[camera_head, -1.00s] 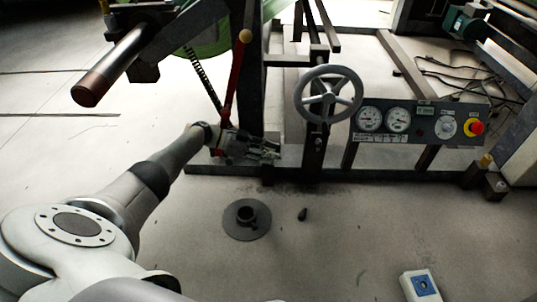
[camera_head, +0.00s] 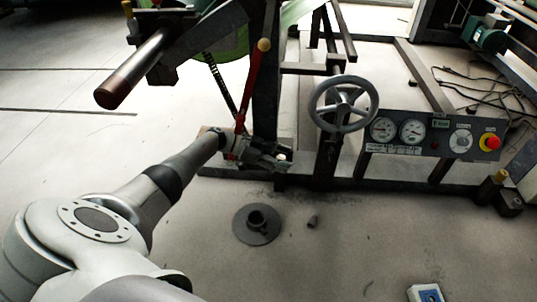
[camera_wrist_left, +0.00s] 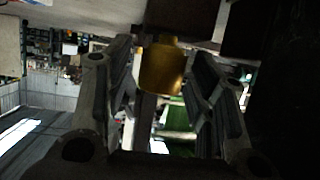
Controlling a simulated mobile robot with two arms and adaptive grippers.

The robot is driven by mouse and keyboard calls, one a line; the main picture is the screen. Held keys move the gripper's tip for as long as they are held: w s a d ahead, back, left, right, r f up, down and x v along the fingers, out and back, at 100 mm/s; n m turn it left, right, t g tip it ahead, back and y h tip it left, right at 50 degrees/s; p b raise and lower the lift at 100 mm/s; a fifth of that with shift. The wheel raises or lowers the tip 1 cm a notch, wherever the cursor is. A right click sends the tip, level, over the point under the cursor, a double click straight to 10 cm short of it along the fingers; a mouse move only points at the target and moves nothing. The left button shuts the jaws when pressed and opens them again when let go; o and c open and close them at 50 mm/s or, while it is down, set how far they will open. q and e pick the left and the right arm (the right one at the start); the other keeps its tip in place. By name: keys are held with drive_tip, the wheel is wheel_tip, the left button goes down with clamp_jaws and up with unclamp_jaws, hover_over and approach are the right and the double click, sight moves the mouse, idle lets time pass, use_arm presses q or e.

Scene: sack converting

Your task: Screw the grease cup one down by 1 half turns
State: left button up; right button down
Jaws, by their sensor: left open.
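A brass-yellow cup, which looks like the grease cup (camera_wrist_left: 162,68), shows in the left wrist view between the two fingers of my left gripper. Gaps show on both sides of it, so the fingers are around it but apart from it. In the head view my left gripper (camera_head: 272,158) is low at the foot of the dark machine post, near the lower frame beam. It is open. In the head view I cannot make out this cup near the gripper. My right gripper is in neither view.
A red lever (camera_head: 250,85) rises just behind my left gripper. A grey handwheel (camera_head: 343,104) and a gauge panel (camera_head: 436,136) stand to the right. A round dark base (camera_head: 257,225) lies on the floor in front.

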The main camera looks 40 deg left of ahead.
use_arm(q)
drive_tip(key=shift+s+d+r+n+t+y+p, duration=0.15)
drive_tip(key=shift+n+t+y+p, duration=0.75)
drive_tip(key=shift+p, duration=0.9)
drive_tip(key=shift+w+a+r+n+t+y+p, duration=0.15)
drive_tip(key=shift+n+t+y+p, duration=0.7)
drive_tip(key=shift+p, duration=0.9)
drive_tip(key=shift+s+d+n+y+p, duration=0.15)
drive_tip(key=shift+n+y+p, duration=0.1)
drive_tip(key=shift+n+p, duration=0.25)
drive_tip(key=shift+f+n+t+y, duration=0.2)
drive_tip(key=shift+n+t+y, duration=0.35)
drive_tip(key=shift+n+y, duration=0.3)
drive_tip(key=shift+f+n+y, duration=0.15)
drive_tip(key=shift+n+y, duration=0.45)
drive_tip(key=shift+y, duration=0.05)
drive_tip(key=shift+a+n+t+y+b, duration=0.2)
drive_tip(key=shift+n+t+y+b, duration=0.3)
drive_tip(key=shift+n+y+b, duration=0.95)
drive_tip(key=shift+n+y+p, duration=0.25)
drive_tip(key=shift+y+p, duration=0.1)
drive_tip(key=shift+y, duration=0.2)
drive_tip(key=p+v, duration=0.7)
drive_tip(key=v, duration=0.3)
drive_tip(key=shift+s+r, duration=0.2)
drive_tip(key=shift+r, duration=0.15)
